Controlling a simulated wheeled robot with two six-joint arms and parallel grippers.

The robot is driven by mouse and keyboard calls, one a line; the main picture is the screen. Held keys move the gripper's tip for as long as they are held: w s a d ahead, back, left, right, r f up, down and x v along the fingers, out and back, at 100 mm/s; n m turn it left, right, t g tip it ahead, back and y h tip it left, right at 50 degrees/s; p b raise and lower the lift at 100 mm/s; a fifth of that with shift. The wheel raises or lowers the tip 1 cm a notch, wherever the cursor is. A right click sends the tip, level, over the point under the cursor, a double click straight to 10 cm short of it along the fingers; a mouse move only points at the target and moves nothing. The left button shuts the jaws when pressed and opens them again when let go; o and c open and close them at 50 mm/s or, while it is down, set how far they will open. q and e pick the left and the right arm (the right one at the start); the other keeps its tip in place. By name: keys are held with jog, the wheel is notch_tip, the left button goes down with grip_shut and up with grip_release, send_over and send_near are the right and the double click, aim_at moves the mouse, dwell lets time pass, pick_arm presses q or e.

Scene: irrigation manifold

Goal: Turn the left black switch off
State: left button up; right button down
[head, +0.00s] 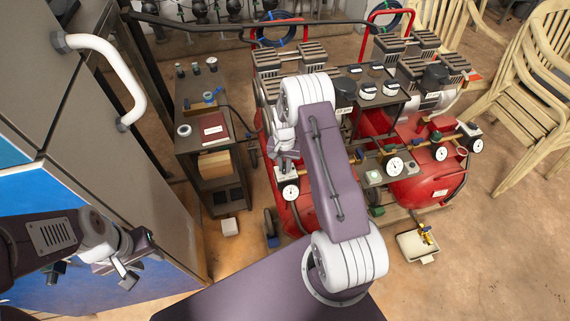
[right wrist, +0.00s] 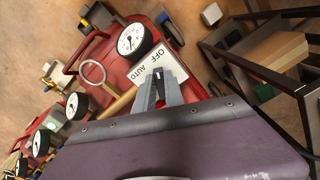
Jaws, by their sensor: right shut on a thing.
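The left black switch sits at a white plate marked OFF and AUTO (right wrist: 160,66) on the left red compressor in the right wrist view. My right gripper (right wrist: 160,92) is shut on the dark switch lever at the plate's edge; the fingers hide most of the lever, so its position cannot be told. In the head view my right gripper (head: 285,155) is at the left compressor's front, partly behind my own arm, just above a gauge (head: 291,192). My left gripper (head: 128,272) hangs at the lower left, away from the compressors; its finger gap is unclear.
A second red compressor (head: 430,185) stands to the right, with gauges and a white box with a black part (head: 468,130). A dark cart (head: 205,135) stands left of the compressors. A grey cabinet with a white handle (head: 118,75) is near my left arm. Beige chairs (head: 530,110) stand at right.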

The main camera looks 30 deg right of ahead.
jog(key=shift+w+m, duration=0.1)
jog(key=shift+m, duration=0.3)
jog(key=c, duration=1.4)
grip_release()
jog(key=shift+c, duration=0.2)
jog(key=shift+r, duration=0.1)
notch_tip(320, 180, up, 9)
jog(key=p, duration=0.2)
